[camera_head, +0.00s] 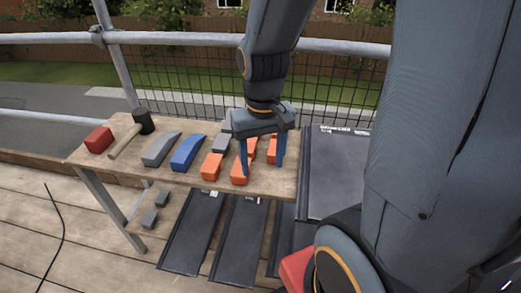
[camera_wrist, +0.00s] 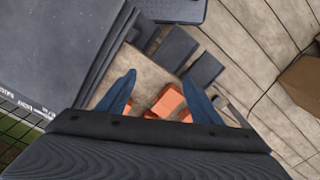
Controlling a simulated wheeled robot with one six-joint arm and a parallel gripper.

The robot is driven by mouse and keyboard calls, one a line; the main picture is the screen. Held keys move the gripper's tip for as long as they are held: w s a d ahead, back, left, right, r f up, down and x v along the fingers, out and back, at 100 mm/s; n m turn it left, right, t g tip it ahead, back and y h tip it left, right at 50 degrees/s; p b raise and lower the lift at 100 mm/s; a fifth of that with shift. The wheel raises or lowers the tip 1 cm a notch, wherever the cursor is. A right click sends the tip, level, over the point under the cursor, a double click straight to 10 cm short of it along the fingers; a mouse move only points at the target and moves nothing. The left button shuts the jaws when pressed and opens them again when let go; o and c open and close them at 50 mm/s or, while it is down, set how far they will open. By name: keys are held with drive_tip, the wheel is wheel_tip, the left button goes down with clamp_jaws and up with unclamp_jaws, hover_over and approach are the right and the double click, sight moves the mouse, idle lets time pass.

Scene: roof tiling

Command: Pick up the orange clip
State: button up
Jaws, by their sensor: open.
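Several orange clips lie on the wooden bench toward its right end. One orange clip (camera_head: 211,167) lies left of my gripper, and another orange clip (camera_head: 239,180) is at the bench's front edge by the left finger. More orange shows between and behind the fingers, partly hidden. My gripper (camera_head: 262,173) points down over this group, open and empty. In the wrist view, an orange clip (camera_wrist: 169,101) shows between the open fingers, low in the picture, with other orange pieces partly hidden by the gripper body. I cannot tell how far above them the fingertips are.
The wooden bench (camera_head: 124,176) also holds a red block (camera_head: 99,139), a mallet (camera_head: 129,142), a grey wedge (camera_head: 160,149), a blue wedge (camera_head: 187,153) and grey pieces. A dark panel (camera_head: 338,170) stands right of the bench. Dark tiles (camera_head: 192,235) lie below; a railing runs behind.

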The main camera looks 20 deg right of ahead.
drive_tip(key=w+d+m+p, duration=0.1)
drive_tip(key=w+d+p, duration=0.1)
drive_tip(key=w+d, duration=0.1)
drive_tip(key=w+d+f+m+p, duration=0.1)
drive_tip(key=w+d+m+p, duration=0.1)
drive_tip(key=w+d+p, duration=0.1)
drive_tip(key=w+d+f+m+p, duration=0.1)
drive_tip(key=w+d+m+p, duration=0.1)
drive_tip(key=w, duration=0.3)
drive_tip(key=shift+w+d+p, duration=0.15)
drive_tip(key=shift+d+p, duration=0.45)
drive_tip(key=shift+d, duration=0.1)
drive_tip(key=shift+w+d+f+m, duration=0.15)
drive_tip(key=shift+f+m, duration=0.15)
drive_tip(key=shift+f, duration=0.25)
drive_tip(key=shift+s+f+p, duration=0.15)
drive_tip(key=shift+f+p, duration=0.5)
drive_tip(key=shift+f, duration=0.75)
drive_tip(key=shift+s+f+p, duration=0.1)
drive_tip(key=shift+f+p, duration=0.5)
drive_tip(key=shift+f, duration=1.45)
drive_tip(key=c, duration=1.4)
drive_tip(key=shift+r, duration=0.1)
wheel_tip(320, 180, up, 10)
drive_tip(key=b, duration=0.2)
